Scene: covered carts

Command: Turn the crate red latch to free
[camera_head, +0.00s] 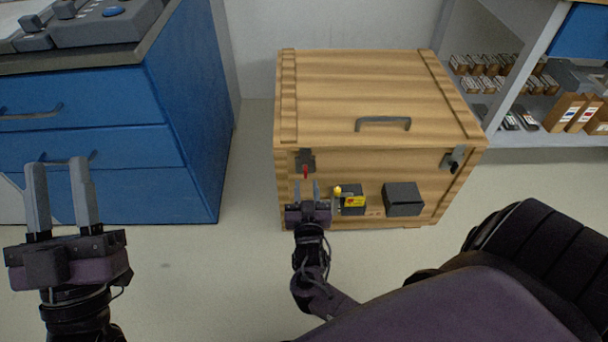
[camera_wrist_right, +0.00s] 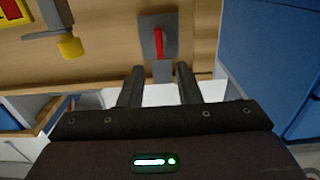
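The wooden crate (camera_head: 352,92) stands on the floor against the wall. Its red latch (camera_head: 305,172) is on the front face at the left, below a dark plate (camera_head: 306,157). In the right wrist view the red latch (camera_wrist_right: 159,42) runs along a grey plate. My right gripper (camera_head: 307,188) is just below the latch in the head view, fingers apart and empty. In the right wrist view the fingers (camera_wrist_right: 160,75) show a gap in line with the latch; contact cannot be told. My left gripper (camera_head: 59,168) is open and empty, at the left in front of the blue drawers.
A yellow knob (camera_head: 338,191) and two black boxes, one with a yellow label (camera_head: 353,201), the other plain (camera_head: 403,198), are on the crate front. Another latch (camera_head: 454,158) is at its right. Blue drawers (camera_head: 185,110) stand left, shelves (camera_head: 500,75) right.

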